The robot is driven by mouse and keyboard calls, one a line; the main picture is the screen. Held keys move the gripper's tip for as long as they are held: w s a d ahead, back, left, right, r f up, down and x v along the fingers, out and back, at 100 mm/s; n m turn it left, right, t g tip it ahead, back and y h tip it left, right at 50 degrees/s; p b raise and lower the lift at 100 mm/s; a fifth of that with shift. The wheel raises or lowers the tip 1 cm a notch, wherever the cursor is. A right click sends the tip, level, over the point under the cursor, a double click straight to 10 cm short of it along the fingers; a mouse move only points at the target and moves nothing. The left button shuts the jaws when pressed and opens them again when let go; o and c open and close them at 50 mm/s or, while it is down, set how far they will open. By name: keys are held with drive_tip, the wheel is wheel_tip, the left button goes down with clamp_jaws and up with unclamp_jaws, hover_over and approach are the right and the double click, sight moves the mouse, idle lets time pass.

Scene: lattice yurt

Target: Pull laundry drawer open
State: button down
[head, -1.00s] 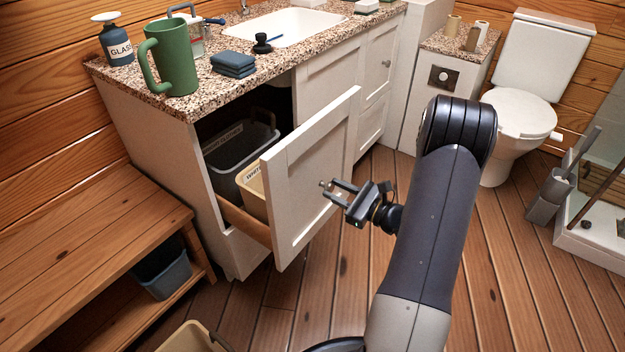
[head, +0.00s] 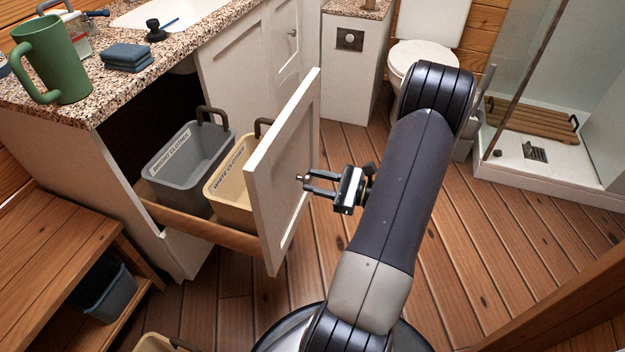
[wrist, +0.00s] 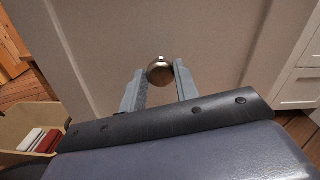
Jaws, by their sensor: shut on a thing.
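The laundry drawer is pulled well out of the vanity, its white panelled front (head: 284,170) standing clear of the cabinet. Inside it are a grey bin (head: 186,172) labelled "BRIGHT CLOTHES" and a cream bin (head: 232,190) labelled "WHITE CLOTHES". My gripper (head: 306,182) is at the outer face of the drawer front, shut on its round metal knob (wrist: 160,70). In the wrist view the two fingers stand on either side of the knob, with the panel (wrist: 150,30) close behind.
A granite counter (head: 90,100) above holds a green mug (head: 55,62) and folded blue cloths (head: 127,57). A wooden bench (head: 60,250) stands at the left, with a cream basket (head: 160,343) at the bottom edge. Wooden floor (head: 460,240) at the right is clear.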

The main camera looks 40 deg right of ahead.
drive_tip(key=shift+s+f, duration=0.1)
drive_tip(key=shift+s, duration=0.05)
drive_tip(key=c, duration=1.1)
unclamp_jaws()
drive_tip(key=shift+s+d, duration=0.1)
drive_tip(key=shift+d, duration=0.05)
drive_tip(key=shift+o, duration=0.2)
drive_tip(key=p+v, duration=0.2)
drive_tip(key=v, duration=0.8)
drive_tip(key=shift+s+d, duration=0.2)
drive_tip(key=shift+s, duration=0.15)
drive_tip(key=shift+w, duration=0.1)
drive_tip(key=b+x, duration=0.2)
drive_tip(key=x, duration=1)
